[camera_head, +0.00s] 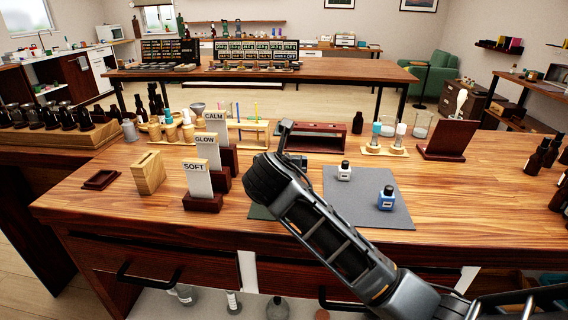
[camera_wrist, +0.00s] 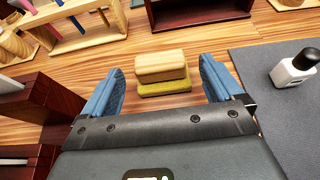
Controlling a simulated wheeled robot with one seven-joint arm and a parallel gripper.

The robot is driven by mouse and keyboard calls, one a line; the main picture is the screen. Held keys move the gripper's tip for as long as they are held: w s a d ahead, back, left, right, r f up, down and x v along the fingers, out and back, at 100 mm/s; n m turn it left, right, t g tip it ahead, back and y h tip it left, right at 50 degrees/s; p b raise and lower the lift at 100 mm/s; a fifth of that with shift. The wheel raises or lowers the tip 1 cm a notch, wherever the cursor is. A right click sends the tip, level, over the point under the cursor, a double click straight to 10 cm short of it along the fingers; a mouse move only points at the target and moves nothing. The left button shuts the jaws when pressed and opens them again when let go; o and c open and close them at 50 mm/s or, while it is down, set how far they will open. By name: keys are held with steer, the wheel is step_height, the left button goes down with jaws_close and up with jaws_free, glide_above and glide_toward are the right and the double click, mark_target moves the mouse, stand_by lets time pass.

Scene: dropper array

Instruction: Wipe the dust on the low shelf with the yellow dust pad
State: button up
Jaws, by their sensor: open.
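The yellow dust pad (camera_wrist: 164,87) lies on the wooden bench under a pale wooden block handle (camera_wrist: 161,66), seen in the wrist view. My gripper (camera_wrist: 161,78) is open, with one blue finger to the left of the pad and one to the right, apart from it. In the head view my gripper (camera_head: 287,150) and arm hide the pad. A dark red low wooden unit (camera_head: 325,141), which looks like the low shelf, stands behind my gripper; its lower front edge also shows in the wrist view (camera_wrist: 205,18). I cannot make out dust on it.
A grey mat (camera_head: 345,208) on the right holds a white bottle (camera_head: 344,173) and a blue bottle (camera_head: 386,199). Card stands, including SOFT (camera_head: 197,180), are on the left. A test tube rack (camera_head: 248,131) is beside the low unit. Bench space at the right front is clear.

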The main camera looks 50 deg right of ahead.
steer(key=shift+w+d+f, duration=0.25)
steer(key=shift+w+d, duration=0.05)
steer(key=shift+d, duration=0.1)
steer(key=shift+c, duration=0.4)
steer(key=c, duration=1.1)
